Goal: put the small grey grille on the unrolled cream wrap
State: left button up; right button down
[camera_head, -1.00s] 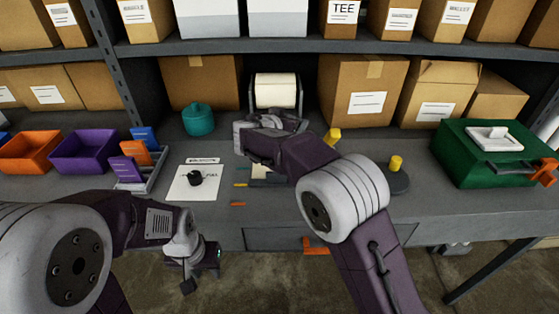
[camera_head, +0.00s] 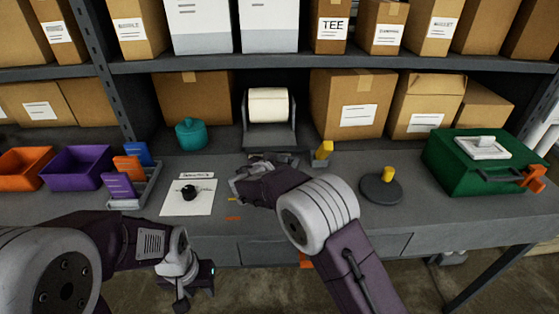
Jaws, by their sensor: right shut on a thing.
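My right gripper (camera_head: 262,162) is low over the middle of the bench, in front of the cream roll (camera_head: 268,105) in its grey holder (camera_head: 270,137). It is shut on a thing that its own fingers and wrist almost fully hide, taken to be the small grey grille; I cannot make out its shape. I see no flat cream wrap on the bench; my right wrist and forearm cover that area. My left gripper (camera_head: 186,294) hangs at the bench's front edge at lower left, clear of other things; its fingers are too dark to read.
A divider rack (camera_head: 152,183), purple bin (camera_head: 77,167) and teal pot (camera_head: 191,134) stand further left. Right are a yellow-tipped block (camera_head: 323,152), round grey weight (camera_head: 381,188) and green case (camera_head: 470,175).

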jog(key=shift+f+b, duration=0.1)
jog(key=shift+b, duration=0.2)
jog(key=c, duration=1.5)
grip_release()
jog(key=shift+r+p, duration=0.3)
jog(key=shift+p, duration=0.15)
jog(key=b+v, duration=0.2)
jog(key=v, duration=0.9)
jog(key=shift+a+f+b, duration=0.1)
jog(key=shift+f+b, duration=0.05)
jog(key=shift+b, duration=0.2)
jog(key=shift+s+a+r, duration=0.15)
jog(key=shift+s+r, duration=0.05)
jog(key=shift+s, duration=0.25)
